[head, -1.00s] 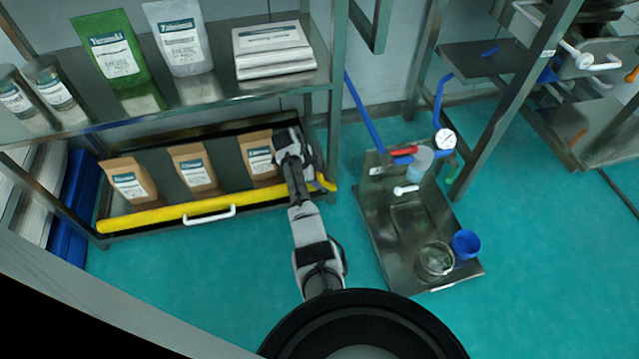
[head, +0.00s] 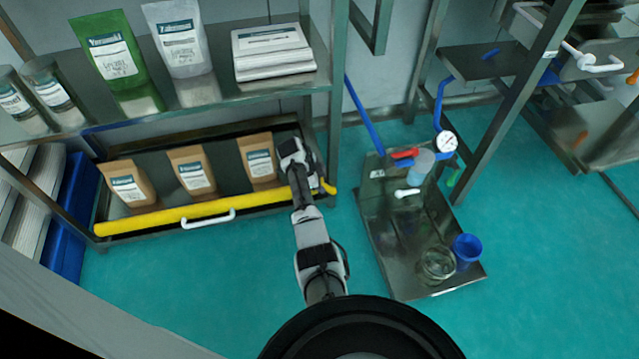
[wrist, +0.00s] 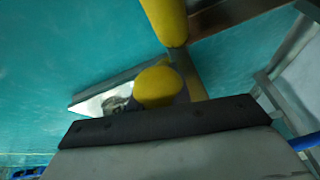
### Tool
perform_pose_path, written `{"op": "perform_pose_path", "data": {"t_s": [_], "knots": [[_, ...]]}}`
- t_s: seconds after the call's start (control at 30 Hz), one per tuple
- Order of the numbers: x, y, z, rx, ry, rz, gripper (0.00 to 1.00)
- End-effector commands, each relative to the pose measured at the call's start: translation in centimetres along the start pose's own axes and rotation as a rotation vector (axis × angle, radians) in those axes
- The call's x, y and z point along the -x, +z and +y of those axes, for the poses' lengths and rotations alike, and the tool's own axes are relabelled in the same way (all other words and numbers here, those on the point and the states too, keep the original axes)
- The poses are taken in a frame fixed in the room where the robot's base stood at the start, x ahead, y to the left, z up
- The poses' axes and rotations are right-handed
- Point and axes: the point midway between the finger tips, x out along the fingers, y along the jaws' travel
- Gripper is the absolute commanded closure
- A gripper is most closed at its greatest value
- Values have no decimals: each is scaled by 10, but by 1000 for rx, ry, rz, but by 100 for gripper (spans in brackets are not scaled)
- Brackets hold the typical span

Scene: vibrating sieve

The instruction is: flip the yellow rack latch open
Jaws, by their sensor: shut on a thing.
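The yellow rack latch (head: 328,187) shows as a short yellow piece at the right end of the rack's front, partly hidden by my arm. My gripper (head: 312,178) is at that end, with its fingertips hard to make out. In the wrist view, a rounded yellow end (wrist: 158,88), which looks like the latch, sits right against the dark edge of my gripper. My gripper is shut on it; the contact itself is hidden. The long yellow front bar (head: 165,217) of the lower shelf runs left from there.
Several brown pouches (head: 195,171) stand behind the yellow bar, which carries a white handle (head: 208,219). A steel shelf (head: 215,95) with bags and jars is above. A steel cart (head: 385,240) with a blue cup (head: 466,248) stands right. Green floor between is clear.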

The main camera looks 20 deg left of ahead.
Motion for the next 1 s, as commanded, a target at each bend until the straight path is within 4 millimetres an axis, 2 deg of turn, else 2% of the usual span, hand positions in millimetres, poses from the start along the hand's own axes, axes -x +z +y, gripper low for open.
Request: {"op": "perform_pose_path", "data": {"t_s": [0.17, 0.33, 0.63, 0.67, 0.8, 1.0], "knots": [[1, -2, 0, -2, 5, -16, 100], [4, -11, -2, -8, 26, -118, 100], [2, -11, -2, -6, 28, -138, 100], [2, -11, -2, -6, 28, -138, 78], [2, -11, -2, -6, 27, -138, 59], [2, -11, -2, -6, 27, -137, 59]]}}
